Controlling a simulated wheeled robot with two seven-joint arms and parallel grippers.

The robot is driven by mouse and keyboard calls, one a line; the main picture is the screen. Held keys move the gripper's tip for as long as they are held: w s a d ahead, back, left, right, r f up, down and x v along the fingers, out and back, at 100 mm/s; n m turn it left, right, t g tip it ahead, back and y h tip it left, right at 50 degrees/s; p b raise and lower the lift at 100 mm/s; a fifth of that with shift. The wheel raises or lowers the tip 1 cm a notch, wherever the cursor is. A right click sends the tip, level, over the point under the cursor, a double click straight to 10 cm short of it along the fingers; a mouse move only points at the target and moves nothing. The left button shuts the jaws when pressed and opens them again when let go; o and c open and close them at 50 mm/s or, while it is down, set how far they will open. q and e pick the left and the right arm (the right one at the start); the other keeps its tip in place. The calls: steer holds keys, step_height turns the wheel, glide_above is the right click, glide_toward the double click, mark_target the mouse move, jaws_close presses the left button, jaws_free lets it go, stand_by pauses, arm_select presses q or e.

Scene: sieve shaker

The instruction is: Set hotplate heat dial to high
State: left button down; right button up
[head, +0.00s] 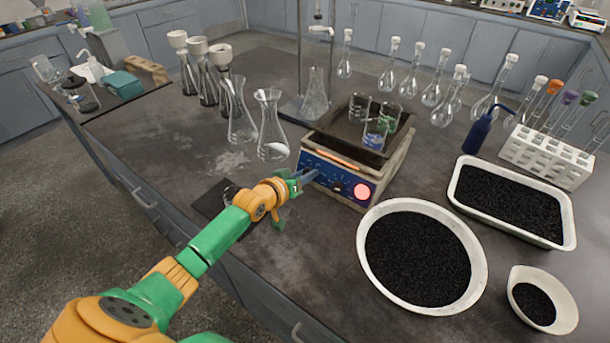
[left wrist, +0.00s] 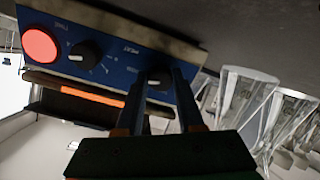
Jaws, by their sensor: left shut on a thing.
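The hotplate (head: 392,158) stands on the bench with a blue front panel (head: 326,175), a lit red round light (head: 361,191) and a glowing orange strip. The left wrist view shows the panel upside down, with the red light (left wrist: 41,45) and a black dial (left wrist: 83,53) marked as the timer. The heat dial (left wrist: 158,76) is black with a white mark; its exact setting cannot be read. My left gripper (head: 306,178) is at the panel's left part. Its fingers (left wrist: 164,84) are shut on the heat dial, one on each side.
Glass beakers (head: 376,132) stand on the hotplate top. Conical flasks (head: 272,125) stand to its left, close to my arm. A white bowl of black grains (head: 371,276) sits just right of the hotplate front. A tray of black grains (head: 459,197) lies further right.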

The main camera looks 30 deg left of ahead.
arm_select(q)
steer(key=shift+m, duration=0.4)
steer(key=c, duration=0.5)
jaws_free()
steer(key=shift+w, duration=0.1)
steer(key=shift+c, duration=0.2)
steer(key=shift+s+r, duration=0.15)
steer(key=shift+s, duration=0.2)
steer(key=p+v, duration=0.1)
steer(key=v, duration=0.5)
steer(key=shift+s+r+p, duration=0.1)
steer(key=shift+s+p, duration=0.15)
steer(key=shift+p, duration=0.1)
steer(key=shift+w, duration=0.1)
